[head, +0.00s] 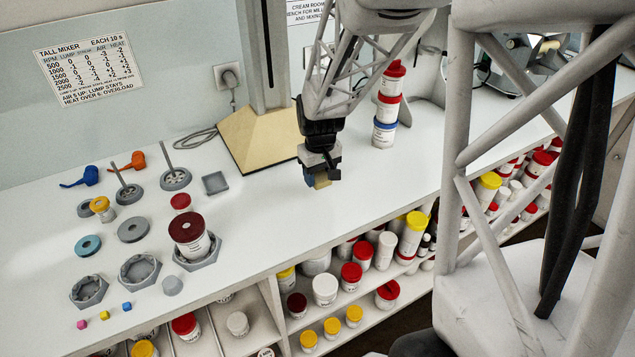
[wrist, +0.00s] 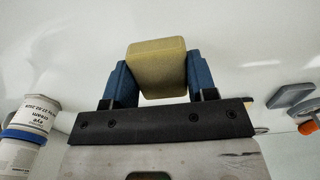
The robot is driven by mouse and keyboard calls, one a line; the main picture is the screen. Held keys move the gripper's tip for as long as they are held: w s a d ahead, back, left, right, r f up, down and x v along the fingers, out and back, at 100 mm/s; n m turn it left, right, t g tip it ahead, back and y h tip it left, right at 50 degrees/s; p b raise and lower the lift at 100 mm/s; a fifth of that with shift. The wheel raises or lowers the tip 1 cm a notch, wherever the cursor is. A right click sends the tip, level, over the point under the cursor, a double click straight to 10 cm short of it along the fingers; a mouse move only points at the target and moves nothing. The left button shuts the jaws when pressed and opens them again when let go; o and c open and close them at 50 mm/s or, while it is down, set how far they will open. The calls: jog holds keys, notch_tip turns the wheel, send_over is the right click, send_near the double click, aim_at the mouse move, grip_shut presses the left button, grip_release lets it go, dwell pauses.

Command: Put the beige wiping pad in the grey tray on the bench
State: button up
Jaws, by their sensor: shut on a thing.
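The beige wiping pad (wrist: 156,68) is between the two blue fingers of my gripper (wrist: 152,85) in the wrist view. My gripper is shut on it. In the head view my gripper (head: 322,181) is over the bench, and a small part of the pad (head: 322,184) shows below the fingers. The grey tray (head: 215,183) is a small square on the bench, to the left of my gripper and apart from it. In the wrist view a grey flat piece at the right, likely the tray (wrist: 291,95), shows only in part.
A stack of white tubs with red and blue lids (head: 386,110) stands right of my gripper. A wooden wedge-shaped base (head: 258,138) with a column stands behind the tray. A red-lidded tub (head: 190,240) and grey discs crowd the left. Bench between tray and gripper is clear.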

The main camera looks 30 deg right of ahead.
aim_at(319, 193)
jog(key=shift+f, duration=1.75)
jog(key=shift+f, duration=0.1)
jog(key=o, duration=0.9)
notch_tip(319, 193, up, 12)
jog(key=shift+r, duration=0.15)
